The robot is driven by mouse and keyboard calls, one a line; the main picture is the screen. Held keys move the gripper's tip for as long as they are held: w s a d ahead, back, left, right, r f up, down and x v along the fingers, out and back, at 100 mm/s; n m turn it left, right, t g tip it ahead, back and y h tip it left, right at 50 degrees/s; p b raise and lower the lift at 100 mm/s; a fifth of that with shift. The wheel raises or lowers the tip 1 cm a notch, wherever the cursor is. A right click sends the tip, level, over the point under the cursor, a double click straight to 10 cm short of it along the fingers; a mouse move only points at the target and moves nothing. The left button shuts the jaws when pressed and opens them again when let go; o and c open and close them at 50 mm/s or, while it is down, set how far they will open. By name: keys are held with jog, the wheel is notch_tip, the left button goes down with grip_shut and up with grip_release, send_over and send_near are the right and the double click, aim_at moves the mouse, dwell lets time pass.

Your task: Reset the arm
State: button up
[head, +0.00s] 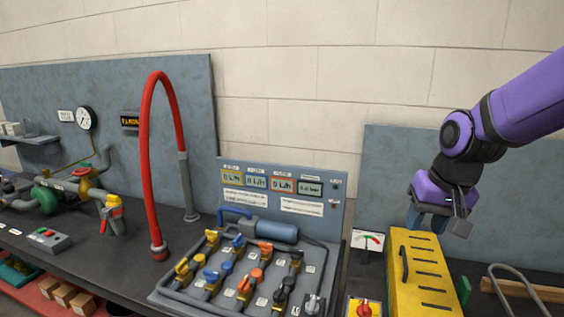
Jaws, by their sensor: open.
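My purple arm (530,98) reaches in from the upper right of the head view. My gripper (438,224) hangs at its end, pointing down, with its grey-blue fingers apart. It is close above the back of a yellow slotted box (422,275) in this view, and I cannot tell whether it touches the box. Nothing shows between the fingers.
A valve panel (335,228) with several coloured handles and displays stands in the middle. A tall red hose (147,165) arches left of it. Pipes with a gauge (86,118) are at far left. A small dial meter (368,241) stands left of the yellow box.

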jog(key=s+d+r+t, duration=0.1)
jog(key=s+r, duration=0.3)
jog(key=s, duration=0.4)
jog(key=s+d+r+n+t+h, duration=0.1)
jog(key=s+d+r, duration=0.1)
jog(key=s+r, duration=0.3)
jog(key=s, duration=0.2)
jog(key=shift+s+d+n+t, duration=0.25)
jog(key=shift+s+n+t, duration=0.05)
jog(key=shift+s, duration=0.05)
